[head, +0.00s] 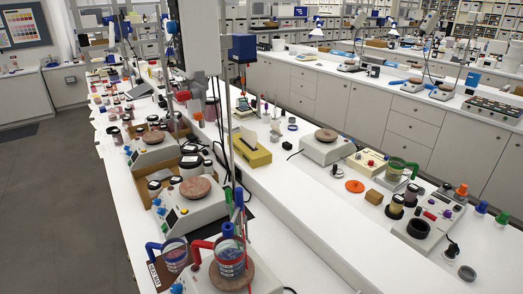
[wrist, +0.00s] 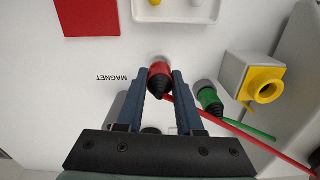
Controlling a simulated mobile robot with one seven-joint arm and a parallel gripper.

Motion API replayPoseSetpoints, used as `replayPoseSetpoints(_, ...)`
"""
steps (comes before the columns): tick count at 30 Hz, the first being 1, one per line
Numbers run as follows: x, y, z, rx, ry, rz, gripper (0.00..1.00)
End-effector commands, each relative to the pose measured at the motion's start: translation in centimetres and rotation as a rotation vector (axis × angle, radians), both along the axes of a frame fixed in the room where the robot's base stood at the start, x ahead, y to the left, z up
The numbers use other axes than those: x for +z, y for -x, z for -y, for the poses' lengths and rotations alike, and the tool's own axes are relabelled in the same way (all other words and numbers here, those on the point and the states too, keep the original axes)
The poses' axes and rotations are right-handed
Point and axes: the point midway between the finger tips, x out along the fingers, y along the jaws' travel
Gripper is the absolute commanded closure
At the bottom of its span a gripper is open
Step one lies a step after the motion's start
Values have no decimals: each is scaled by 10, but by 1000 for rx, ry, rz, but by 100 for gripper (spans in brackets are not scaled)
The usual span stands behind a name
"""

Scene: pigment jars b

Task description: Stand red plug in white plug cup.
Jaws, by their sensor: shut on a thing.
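In the wrist view, my gripper (wrist: 163,77) has its two dark blue fingers closed on the red plug (wrist: 160,70). The plug has a red body with a black tapered end towards the camera, and a thin red lead runs off to the lower right. A pale round shape shows just beyond the plug's far end, mostly hidden by it. I cannot tell whether this is the white plug cup or whether the plug touches it. I cannot pick out my gripper, the plug or the cup with certainty in the head view.
In the wrist view, a green plug (wrist: 209,99) with a green lead is close on the right, beside a grey box with a yellow socket (wrist: 265,87). A red square (wrist: 87,17) and a white tray (wrist: 180,14) lie beyond. The head view shows crowded benches.

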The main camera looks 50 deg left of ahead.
Motion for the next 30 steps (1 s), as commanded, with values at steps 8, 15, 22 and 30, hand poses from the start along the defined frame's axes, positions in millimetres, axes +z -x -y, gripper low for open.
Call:
replayPoseSetpoints(8, -8, 0, 0, 0, 0, 0, 100)
replayPoseSetpoints(15, -14, 0, 0, 0, 0, 0, 100)
replayPoseSetpoints(22, -15, 0, 0, 0, 0, 0, 46)
replayPoseSetpoints(30, -16, 0, 0, 0, 0, 0, 29)
